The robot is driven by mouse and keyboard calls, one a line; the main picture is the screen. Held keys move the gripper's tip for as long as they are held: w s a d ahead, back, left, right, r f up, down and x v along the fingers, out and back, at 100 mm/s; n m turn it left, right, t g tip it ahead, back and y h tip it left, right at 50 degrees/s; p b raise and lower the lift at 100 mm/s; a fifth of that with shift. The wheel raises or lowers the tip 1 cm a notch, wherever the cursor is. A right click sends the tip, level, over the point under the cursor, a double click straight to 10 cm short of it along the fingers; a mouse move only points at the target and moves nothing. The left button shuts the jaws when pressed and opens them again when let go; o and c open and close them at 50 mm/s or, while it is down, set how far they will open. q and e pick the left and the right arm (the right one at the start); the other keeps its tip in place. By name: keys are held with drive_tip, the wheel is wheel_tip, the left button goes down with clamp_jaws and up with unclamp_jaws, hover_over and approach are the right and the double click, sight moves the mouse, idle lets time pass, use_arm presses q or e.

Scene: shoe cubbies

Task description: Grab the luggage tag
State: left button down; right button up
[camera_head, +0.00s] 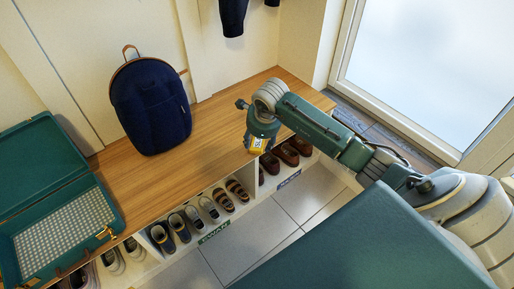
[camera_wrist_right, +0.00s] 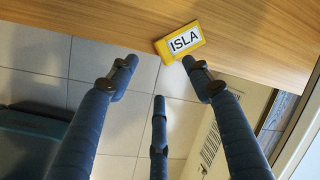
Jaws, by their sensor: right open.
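The luggage tag is a small yellow rectangle with a white label reading ISLA; it shows in the right wrist view (camera_wrist_right: 180,42) at the front edge of the wooden bench. In the head view the tag (camera_head: 258,145) shows just below my right gripper (camera_head: 261,130). In the right wrist view my right gripper (camera_wrist_right: 160,68) has its fingers spread and empty, with the tag beyond the tips, near the right fingertip. I cannot tell whether that finger touches the tag. My left gripper is not in view.
The bench (camera_head: 205,137) has shoe cubbies below, with several pairs of shoes (camera_head: 209,208) and name labels. A navy backpack (camera_head: 150,108) stands on the bench. An open green suitcase (camera_head: 119,213) lies at the left. Tiled floor (camera_head: 255,234) is clear in front.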

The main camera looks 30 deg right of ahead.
sight(256, 152)
drive_tip(key=b+x, duration=0.2)
drive_tip(key=x, duration=0.7)
drive_tip(key=shift+s+d, duration=0.1)
drive_tip(key=shift+d, duration=0.05)
drive_tip(key=shift+f, duration=0.2)
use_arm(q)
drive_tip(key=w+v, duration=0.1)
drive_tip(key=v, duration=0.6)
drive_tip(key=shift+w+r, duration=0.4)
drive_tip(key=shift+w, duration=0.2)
use_arm(e)
drive_tip(key=shift+c, duration=0.3)
drive_tip(key=c, duration=1)
